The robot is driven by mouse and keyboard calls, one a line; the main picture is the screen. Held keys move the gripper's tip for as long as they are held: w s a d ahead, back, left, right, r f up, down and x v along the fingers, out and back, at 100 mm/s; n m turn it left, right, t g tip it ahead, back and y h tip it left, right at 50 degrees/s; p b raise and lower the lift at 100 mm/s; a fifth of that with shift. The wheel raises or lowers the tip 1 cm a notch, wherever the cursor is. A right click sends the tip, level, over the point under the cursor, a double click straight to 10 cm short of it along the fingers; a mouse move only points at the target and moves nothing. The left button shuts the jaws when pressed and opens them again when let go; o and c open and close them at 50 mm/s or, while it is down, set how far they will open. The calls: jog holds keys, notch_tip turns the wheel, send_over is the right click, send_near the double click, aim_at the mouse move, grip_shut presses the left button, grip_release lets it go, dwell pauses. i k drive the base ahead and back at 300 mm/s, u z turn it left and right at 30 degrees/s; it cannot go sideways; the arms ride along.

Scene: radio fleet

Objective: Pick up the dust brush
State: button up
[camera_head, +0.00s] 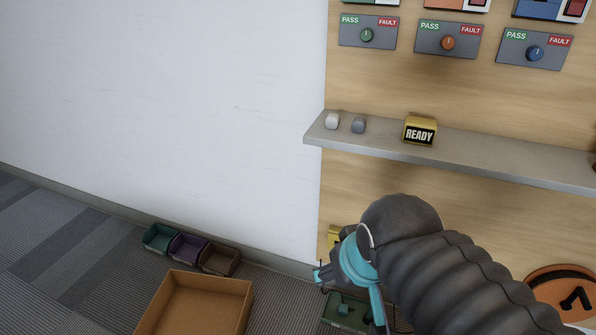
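I cannot make out a dust brush in this view. My arm, in a black ribbed sleeve, reaches in from the lower right and hides part of the board and floor. My gripper (322,274) is at the sleeve's far end, beyond a teal collar, low in front of the board. Its fingers are small and partly hidden, so I cannot tell whether it is open or shut or holds anything. A green tray (336,318) lies below it, partly covered by my arm, with a small teal shape in it that I cannot identify.
PASS/FAULT panels (447,40) hang above. An open cardboard box (160,305) and small bins (188,248) stand on the floor. A yellow item (334,236) is beside my arm. Carpet at left is clear.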

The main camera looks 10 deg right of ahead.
aim_at(368, 318)
jog(key=z, duration=1.6)
jog(key=k, duration=1.1)
jog(key=u, duration=0.75)
